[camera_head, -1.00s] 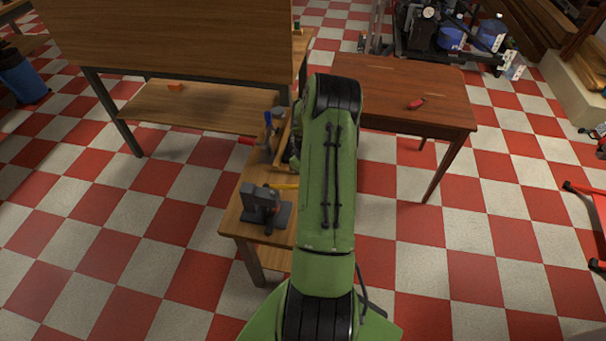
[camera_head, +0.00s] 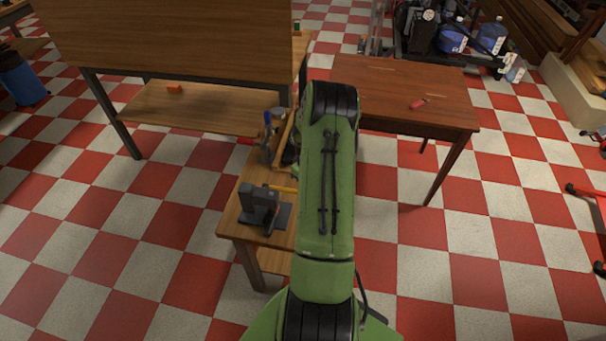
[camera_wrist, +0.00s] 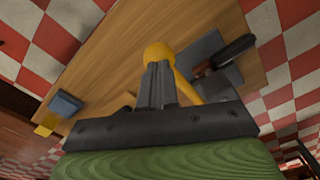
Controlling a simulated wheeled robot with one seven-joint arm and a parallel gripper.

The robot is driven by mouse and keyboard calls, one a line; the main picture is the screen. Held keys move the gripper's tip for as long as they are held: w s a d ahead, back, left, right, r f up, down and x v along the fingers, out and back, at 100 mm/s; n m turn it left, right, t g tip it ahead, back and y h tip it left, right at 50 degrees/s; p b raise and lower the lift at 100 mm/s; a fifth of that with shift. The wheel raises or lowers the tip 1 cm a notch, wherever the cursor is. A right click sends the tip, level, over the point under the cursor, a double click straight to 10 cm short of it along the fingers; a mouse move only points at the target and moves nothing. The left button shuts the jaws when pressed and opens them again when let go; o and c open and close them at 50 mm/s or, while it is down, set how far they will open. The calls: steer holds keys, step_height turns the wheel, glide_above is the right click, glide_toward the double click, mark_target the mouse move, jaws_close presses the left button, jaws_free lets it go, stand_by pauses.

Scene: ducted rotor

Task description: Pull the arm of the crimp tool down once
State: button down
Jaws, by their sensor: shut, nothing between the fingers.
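The crimp tool (camera_head: 258,207) is a dark grey block on a flat base, standing on the near end of the wooden bench. Its yellow arm (camera_head: 284,189) points right, toward my arm, in the head view. In the wrist view the yellow arm (camera_wrist: 186,88) ends in a round yellow knob (camera_wrist: 158,51), and the grey base (camera_wrist: 203,52) lies to the right. My gripper (camera_wrist: 158,68) is shut and empty, with its fingertips overlapping the knob's lower edge in that view. I cannot tell whether they touch. My gripper is hidden in the head view.
The wooden bench (camera_head: 232,222) also holds hand tools with blue and red handles behind the crimp tool. A dark-handled item (camera_wrist: 233,50) lies by the base. A blue-grey block (camera_wrist: 65,103) is at left. A brown table (camera_head: 440,105) stands right of my arm.

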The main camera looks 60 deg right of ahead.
steer(key=shift+f+b, duration=0.8)
steer(key=shift+f, duration=0.25)
steer(key=shift+f+b, duration=0.45)
steer(key=shift+b, duration=0.1)
step_height(320, 180, up, 13)
steer(key=w+a+p, duration=0.1)
steer(key=w+p, duration=0.1)
steer(key=p, duration=0.6)
steer(key=shift+w, duration=0.2)
step_height(320, 180, up, 6)
steer(key=p, duration=0.3)
steer(key=shift+p, duration=0.4)
